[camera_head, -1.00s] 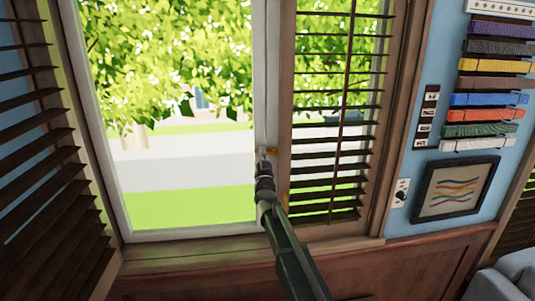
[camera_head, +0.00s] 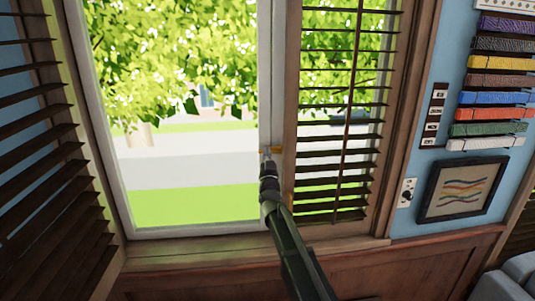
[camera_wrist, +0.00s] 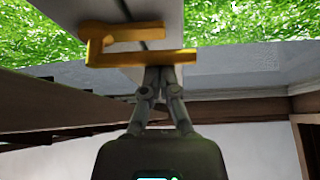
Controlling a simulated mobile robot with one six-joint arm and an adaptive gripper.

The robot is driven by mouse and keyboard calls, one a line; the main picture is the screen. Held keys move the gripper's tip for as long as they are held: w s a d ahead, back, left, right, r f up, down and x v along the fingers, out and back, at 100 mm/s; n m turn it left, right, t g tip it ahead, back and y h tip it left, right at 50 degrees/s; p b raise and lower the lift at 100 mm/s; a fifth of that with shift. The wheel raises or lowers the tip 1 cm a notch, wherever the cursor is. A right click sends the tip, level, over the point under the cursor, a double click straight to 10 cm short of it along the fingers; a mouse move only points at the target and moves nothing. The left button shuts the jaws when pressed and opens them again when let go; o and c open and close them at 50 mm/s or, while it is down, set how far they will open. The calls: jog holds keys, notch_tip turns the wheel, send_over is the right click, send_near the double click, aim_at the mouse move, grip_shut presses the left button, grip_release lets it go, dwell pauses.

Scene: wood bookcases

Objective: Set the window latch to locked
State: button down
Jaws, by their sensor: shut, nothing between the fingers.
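The window latch (camera_wrist: 140,57) is a gold piece on the white window frame (camera_wrist: 160,12), large at the top of the wrist view. In the head view the latch (camera_head: 275,149) is a small gold spot on the frame's upright. My gripper (camera_wrist: 160,70) is shut and empty. Its fingertips are at the lower edge of the latch's bar; I cannot tell whether they touch it. In the head view my gripper (camera_head: 266,153) is just below and left of the latch.
Wooden slatted shutters (camera_head: 335,150) stand right of the latch, and another set (camera_head: 40,170) is at the far left. A wooden sill (camera_head: 190,250) runs below the glass. A framed picture (camera_head: 464,190) and a switch plate (camera_head: 406,192) are on the blue wall.

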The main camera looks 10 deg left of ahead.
jog(key=shift+r, duration=0.15)
jog(key=shift+r+p, duration=2)
jog(key=shift+p, duration=0.15)
jog(key=b+v, duration=0.5)
jog(key=v, duration=0.6)
jog(key=shift+d, duration=0.25)
jog(key=shift+w+r, duration=0.15)
jog(key=shift+d+r, duration=0.1)
jog(key=shift+r, duration=0.15)
jog(key=shift+w, duration=0.1)
jog(key=p+x, duration=0.5)
jog(key=x, duration=0.5)
jog(key=shift+w+a+f+b, duration=0.1)
jog(key=shift+a+f+b, duration=0.1)
jog(key=shift+f+b, duration=0.75)
jog(key=shift+a+f+b, duration=0.25)
jog(key=shift+f+b, duration=0.6)
jog(key=shift+f, duration=0.15)
